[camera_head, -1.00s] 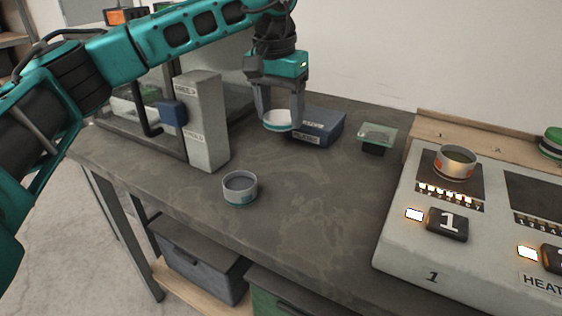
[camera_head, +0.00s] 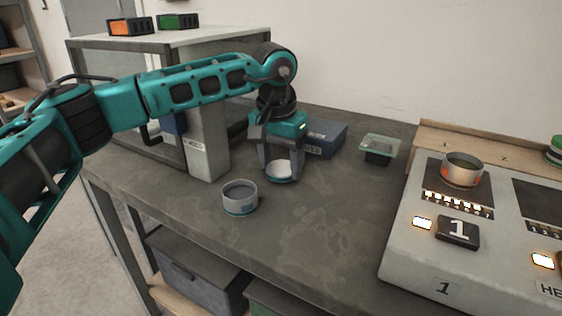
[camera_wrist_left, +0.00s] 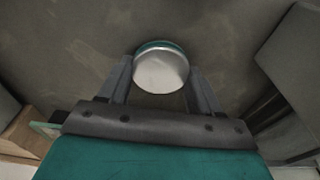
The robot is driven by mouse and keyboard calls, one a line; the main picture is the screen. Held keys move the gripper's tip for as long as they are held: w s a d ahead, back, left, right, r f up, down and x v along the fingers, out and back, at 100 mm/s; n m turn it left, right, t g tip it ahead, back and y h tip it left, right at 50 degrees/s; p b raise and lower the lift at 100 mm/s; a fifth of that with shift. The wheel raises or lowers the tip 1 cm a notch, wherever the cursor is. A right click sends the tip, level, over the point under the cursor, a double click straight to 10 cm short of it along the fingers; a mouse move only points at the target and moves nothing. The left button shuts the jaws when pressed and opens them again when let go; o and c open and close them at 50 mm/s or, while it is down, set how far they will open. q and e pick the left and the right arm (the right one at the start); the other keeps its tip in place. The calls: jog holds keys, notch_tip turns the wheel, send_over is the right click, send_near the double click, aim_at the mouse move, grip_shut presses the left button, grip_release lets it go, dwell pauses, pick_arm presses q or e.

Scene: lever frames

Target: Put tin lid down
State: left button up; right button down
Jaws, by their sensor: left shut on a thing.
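The tin lid (camera_head: 279,172) is a shallow round piece with a pale face and a teal rim. My left gripper (camera_head: 281,175) is shut on it, low over the dark bench top; I cannot tell whether the lid touches the bench. In the left wrist view the lid (camera_wrist_left: 161,70) sits between the two fingers of the gripper (camera_wrist_left: 160,78). An open grey tin (camera_head: 239,197) with a teal band stands upright on the bench, left of and nearer than the lid. My right gripper is not in view.
A blue box (camera_head: 325,138) stands behind the gripper. A small glass-topped item (camera_head: 379,148) is right of it. A heater unit (camera_head: 431,250) with a tin (camera_head: 462,170) on its first plate fills the right. A grey post (camera_head: 207,145) stands at left. The bench front centre is clear.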

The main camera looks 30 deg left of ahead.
aim_at(278, 171)
pick_arm(q)
jog(key=shift+f, duration=0.2)
jog(key=o, duration=1)
jog(key=shift+r, duration=0.1)
jog(key=r+p, duration=0.1)
jog(key=r, duration=0.3)
jog(key=s+r+p, duration=0.1)
jog(key=r, duration=0.3)
jog(key=r+p, duration=0.1)
jog(key=r, duration=0.3)
jog(key=shift+s+r, duration=0.1)
jog(key=shift+s, duration=0.1)
